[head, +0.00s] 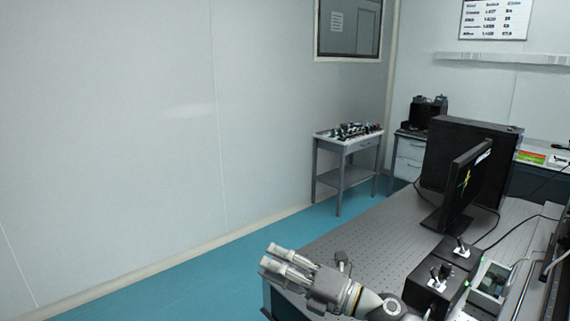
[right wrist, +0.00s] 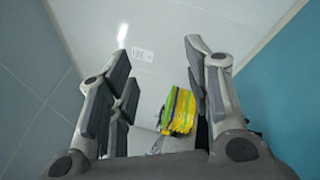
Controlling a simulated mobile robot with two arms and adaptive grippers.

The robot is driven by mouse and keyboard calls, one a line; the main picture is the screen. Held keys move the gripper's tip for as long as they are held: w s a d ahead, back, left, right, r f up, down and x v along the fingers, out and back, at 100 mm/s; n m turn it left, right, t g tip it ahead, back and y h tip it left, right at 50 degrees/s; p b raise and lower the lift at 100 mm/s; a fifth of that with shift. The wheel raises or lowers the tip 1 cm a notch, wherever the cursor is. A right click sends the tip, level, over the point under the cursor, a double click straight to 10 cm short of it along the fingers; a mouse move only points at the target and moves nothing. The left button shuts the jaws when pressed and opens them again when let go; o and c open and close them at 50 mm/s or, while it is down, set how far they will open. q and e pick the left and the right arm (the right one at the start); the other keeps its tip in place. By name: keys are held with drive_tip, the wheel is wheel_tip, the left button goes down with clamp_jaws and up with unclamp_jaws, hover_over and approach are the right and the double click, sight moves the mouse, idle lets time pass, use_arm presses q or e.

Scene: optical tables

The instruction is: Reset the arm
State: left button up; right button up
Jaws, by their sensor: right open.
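My right gripper (head: 270,257) shows at the bottom of the head view, at the left edge of the optical table (head: 385,235). Its fingers point to the left, away from the things on the table. In the right wrist view my right gripper (right wrist: 156,55) has its fingers wide apart. No thing is held between them. My left gripper is not in view.
A monitor (head: 462,187), black control boxes (head: 436,283) and a dark case (head: 465,150) stand on the table. A side table (head: 347,145) with small parts stands by the wall. Blue floor (head: 225,260) lies open at left. The right wrist view shows a yellow-green thing (right wrist: 179,110), unclear.

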drive_tip(key=d+f+m+t+h, duration=0.2)
drive_tip(key=d+m+t+h, duration=0.75)
drive_tip(key=m, duration=0.85)
drive_tip(key=s+d+f+m+g+h, duration=0.3)
drive_tip(key=s+d+f+m+h, duration=0.2)
drive_tip(key=d+f+m+h, duration=0.4)
drive_tip(key=s+d+f+m+g, duration=0.1)
drive_tip(key=s+f+m+g, duration=0.1)
drive_tip(key=s+f+g, duration=0.5)
drive_tip(key=s+d+f+m+g+y, duration=0.1)
drive_tip(key=s+f+m, duration=0.3)
drive_tip(key=s, duration=0.8)
drive_tip(key=s+d+f+m+g, duration=0.1)
drive_tip(key=s+d+f+g, duration=0.1)
drive_tip(key=s+f+g, duration=0.5)
wheel_tip(320, 180, down, 24)
drive_tip(key=s+t, duration=0.2)
drive_tip(key=s+d+f+g, duration=0.1)
drive_tip(key=s+d+f, duration=0.1)
drive_tip(key=s+f, duration=1.5)
drive_tip(key=shift+s+d+f, duration=0.25)
drive_tip(key=shift+d+f, duration=0.05)
drive_tip(key=shift+f, duration=0.05)
drive_tip(key=shift+c, duration=0.9)
drive_tip(key=shift+s, duration=0.15)
drive_tip(key=shift+c, duration=0.3)
